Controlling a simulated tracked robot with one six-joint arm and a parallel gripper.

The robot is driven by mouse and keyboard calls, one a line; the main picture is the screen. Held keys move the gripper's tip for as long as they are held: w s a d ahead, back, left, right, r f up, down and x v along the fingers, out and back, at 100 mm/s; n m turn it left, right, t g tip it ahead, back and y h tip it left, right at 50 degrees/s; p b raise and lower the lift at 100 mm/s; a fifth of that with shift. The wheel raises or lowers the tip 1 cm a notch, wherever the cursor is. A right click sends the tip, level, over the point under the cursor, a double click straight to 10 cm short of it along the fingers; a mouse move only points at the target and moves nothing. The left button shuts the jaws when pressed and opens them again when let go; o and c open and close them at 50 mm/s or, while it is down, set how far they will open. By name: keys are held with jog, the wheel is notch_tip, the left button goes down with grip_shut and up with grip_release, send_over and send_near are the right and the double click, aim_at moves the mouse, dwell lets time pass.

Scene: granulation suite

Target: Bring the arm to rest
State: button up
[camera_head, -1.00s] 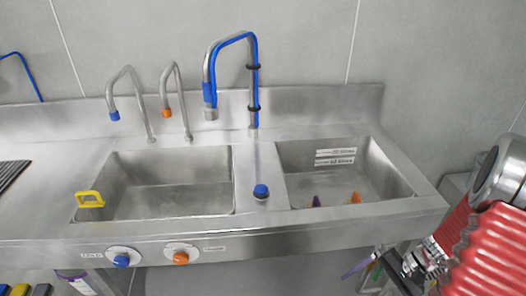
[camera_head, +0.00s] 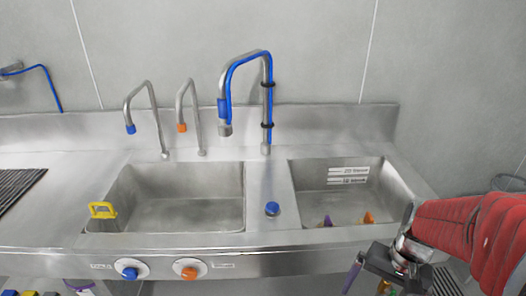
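My arm (camera_head: 465,228), in a red ribbed sleeve, comes in from the right edge in the head view. Its end, my gripper (camera_head: 372,281), is at the lower right, in front of the right sink basin and below the counter's front edge. It points down and towards the front. A purple strip (camera_head: 351,279) shows beside its dark body. I cannot tell whether the strip is part of the gripper or a thing behind it. The fingers are too small and partly cut off to show whether they are open or shut.
A steel counter holds a left basin (camera_head: 190,200) and a right basin (camera_head: 345,200). Tall taps (camera_head: 267,95) rise behind. Blue (camera_head: 130,273) and orange (camera_head: 190,273) knobs stick out in front.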

jog(key=s+a+r+n+t+h, duration=0.1)
jog(key=a+r+n+t, duration=0.4)
jog(key=a+r, duration=0.6)
jog(key=shift+s+a+r+n+t+h, duration=0.35)
jog(key=shift+s+r+n, duration=0.2)
jog(key=shift+r, duration=1.55)
